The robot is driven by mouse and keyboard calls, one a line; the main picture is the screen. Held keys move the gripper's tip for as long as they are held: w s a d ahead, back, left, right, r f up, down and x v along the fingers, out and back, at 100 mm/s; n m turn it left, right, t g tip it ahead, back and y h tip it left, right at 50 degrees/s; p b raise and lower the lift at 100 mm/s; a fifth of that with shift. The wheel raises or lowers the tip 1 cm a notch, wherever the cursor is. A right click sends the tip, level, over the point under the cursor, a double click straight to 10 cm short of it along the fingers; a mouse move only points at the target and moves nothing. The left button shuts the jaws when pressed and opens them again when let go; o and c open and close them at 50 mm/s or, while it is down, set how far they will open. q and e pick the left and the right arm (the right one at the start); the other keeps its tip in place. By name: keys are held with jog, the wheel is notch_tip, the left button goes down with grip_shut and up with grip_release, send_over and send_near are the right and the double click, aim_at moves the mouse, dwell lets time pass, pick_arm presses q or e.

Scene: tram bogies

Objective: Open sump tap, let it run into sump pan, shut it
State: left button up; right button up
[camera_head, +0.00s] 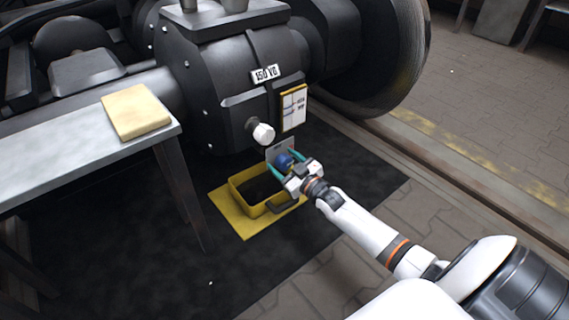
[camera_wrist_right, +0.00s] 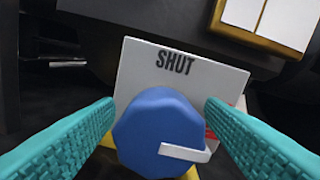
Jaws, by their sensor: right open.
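The sump tap is a blue knob (camera_wrist_right: 158,132) with a white pointer, on a white plate (camera_wrist_right: 135,62) marked SHUT. The pointer is turned to the right, away from the word SHUT above the knob. In the head view the blue knob (camera_head: 283,160) sits low under the dark gearbox. My right gripper (camera_head: 281,168) is open, its teal fingers on either side of the knob; I cannot tell whether they touch it. The yellow sump pan (camera_head: 243,203) is below and left of the knob, with dark contents or a dark inside. My left gripper is out of view.
The gearbox (camera_head: 222,75) carries a white knob (camera_head: 263,133) and a framed card (camera_head: 293,108) close above my gripper. A grey bench (camera_head: 60,150) with a tan pad (camera_head: 135,111) stands at left. A dark mat (camera_head: 340,190) covers the floor beside the rail.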

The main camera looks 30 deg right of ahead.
jog(key=c, duration=1)
